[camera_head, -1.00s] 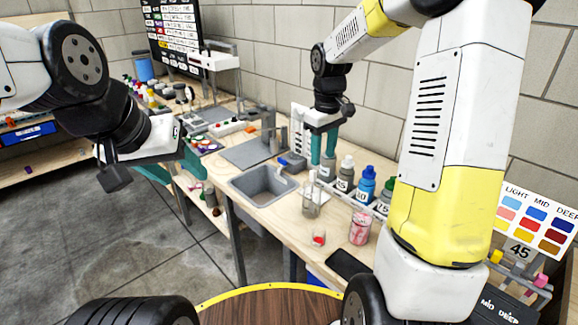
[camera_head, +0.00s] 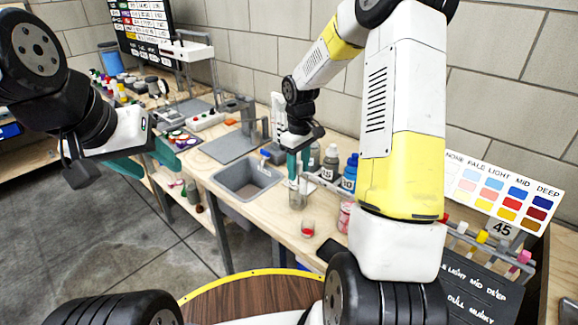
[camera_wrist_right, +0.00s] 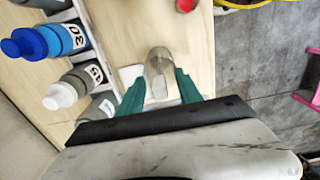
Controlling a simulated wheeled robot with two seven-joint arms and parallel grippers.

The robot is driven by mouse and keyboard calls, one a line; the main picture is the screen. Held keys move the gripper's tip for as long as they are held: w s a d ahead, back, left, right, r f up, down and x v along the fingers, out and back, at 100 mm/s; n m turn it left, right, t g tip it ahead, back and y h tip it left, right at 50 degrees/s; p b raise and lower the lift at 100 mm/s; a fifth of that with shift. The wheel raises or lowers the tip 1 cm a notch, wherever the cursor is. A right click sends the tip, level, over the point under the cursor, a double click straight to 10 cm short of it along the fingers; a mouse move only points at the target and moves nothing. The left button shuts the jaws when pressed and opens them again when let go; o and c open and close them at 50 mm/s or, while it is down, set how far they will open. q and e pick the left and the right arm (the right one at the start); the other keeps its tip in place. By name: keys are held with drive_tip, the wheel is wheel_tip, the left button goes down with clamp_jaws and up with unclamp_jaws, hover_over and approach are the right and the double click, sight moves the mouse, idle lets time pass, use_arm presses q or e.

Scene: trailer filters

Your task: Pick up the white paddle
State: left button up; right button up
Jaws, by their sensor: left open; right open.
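My right gripper (camera_head: 298,175) is open, fingers pointing down at a clear jar (camera_head: 298,197) on the wooden bench. In the right wrist view, the clear jar (camera_wrist_right: 158,66) shows between and just beyond the right gripper's two teal fingers (camera_wrist_right: 159,90), with nothing visibly clamped. No white paddle can be made out for certain; a pale shape shows inside the jar in the wrist view, and the fingers partly cover the jar's top in the head view. My left gripper (camera_head: 143,160) is open and empty, in the air left of the bench.
A grey sink (camera_head: 247,181) lies left of the jar. Labelled bottles, including a blue one (camera_head: 350,172), stand in a row behind and to the right. A small cup with red contents (camera_head: 308,229) and a pink-red jar (camera_head: 344,217) stand nearer. A colour chart (camera_head: 505,195) is at right.

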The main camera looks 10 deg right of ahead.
drive_tip(key=shift+c, duration=0.4)
clamp_jaws()
drive_tip(key=shift+r, duration=0.1)
